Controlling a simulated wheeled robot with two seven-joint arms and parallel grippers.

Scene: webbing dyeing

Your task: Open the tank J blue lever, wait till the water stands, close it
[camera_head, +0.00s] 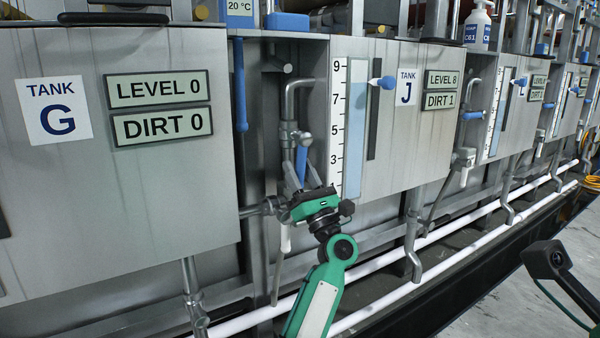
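The tank J label (407,88) is on a grey steel tank front. Its displays read LEVEL 8 (441,79) and DIRT 1 (440,101). The sight gauge (355,135) shows pale blue water to about 8. Left of the gauge, a blue lever (301,160) hangs down below a valve on a bent steel pipe (291,100). My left gripper (302,174) reaches up from below, its fingers apart on either side of the lever's lower part. Contact is not clear, and the gripper body hides the lever's end. My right gripper does not show.
Tank G (57,110) stands at left, reading LEVEL 0 and DIRT 0. Another blue handle (240,85) hangs between the tanks. A blue pointer (385,82) sits on tank J's slot. White pipes (400,256) run low along the front.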

